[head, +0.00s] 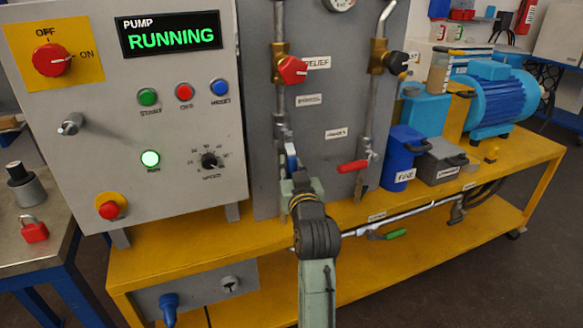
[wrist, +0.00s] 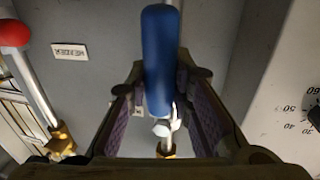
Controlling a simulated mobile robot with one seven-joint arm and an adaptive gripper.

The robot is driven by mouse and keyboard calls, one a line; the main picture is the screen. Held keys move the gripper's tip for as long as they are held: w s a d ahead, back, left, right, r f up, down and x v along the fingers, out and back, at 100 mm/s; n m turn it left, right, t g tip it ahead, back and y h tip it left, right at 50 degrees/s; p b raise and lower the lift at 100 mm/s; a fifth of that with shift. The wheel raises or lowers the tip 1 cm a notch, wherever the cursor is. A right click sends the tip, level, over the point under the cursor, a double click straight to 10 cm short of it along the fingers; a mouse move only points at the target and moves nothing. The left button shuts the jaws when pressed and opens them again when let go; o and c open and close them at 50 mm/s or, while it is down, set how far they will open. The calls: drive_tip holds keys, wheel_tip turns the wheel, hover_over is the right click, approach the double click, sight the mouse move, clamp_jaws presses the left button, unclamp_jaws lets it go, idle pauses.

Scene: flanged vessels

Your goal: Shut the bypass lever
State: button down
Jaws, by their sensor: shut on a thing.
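A lever with a blue handle (head: 291,151) sits on the left vertical pipe of the grey panel. It lies largely in line with that pipe and is partly hidden by my gripper (head: 293,178). In the wrist view the blue handle (wrist: 158,60) stands between the fingers of my gripper (wrist: 163,82), which is shut on it. A silver nut and brass fitting (wrist: 166,146) show beyond the handle. A small label (head: 308,99) above the lever is too blurred to read surely, so I cannot confirm that this is the bypass lever.
A red-handled lever (head: 353,166) sits on the right pipe, and a green-handled one (head: 387,235) on the low pipe. A red knob (head: 292,70) and black knob (head: 396,63) are above. The control box (head: 200,140) stands close on the left; its display reads RUNNING.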

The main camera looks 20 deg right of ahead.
idle(0.5)
drive_tip(key=shift+d+f+n+b, duration=0.2)
drive_tip(key=shift+d+n+b, duration=0.4)
drive_tip(key=shift+b, duration=0.6)
drive_tip(key=d+r+n+t+y+b, duration=0.2)
drive_tip(key=d+r+n+b, duration=0.4)
drive_tip(key=n+b, duration=1)
drive_tip(key=shift+r+n+y, duration=0.8)
drive_tip(key=shift+n, duration=0.7)
drive_tip(key=shift+w, duration=0.1)
drive_tip(key=c, duration=1.4)
unclamp_jaws()
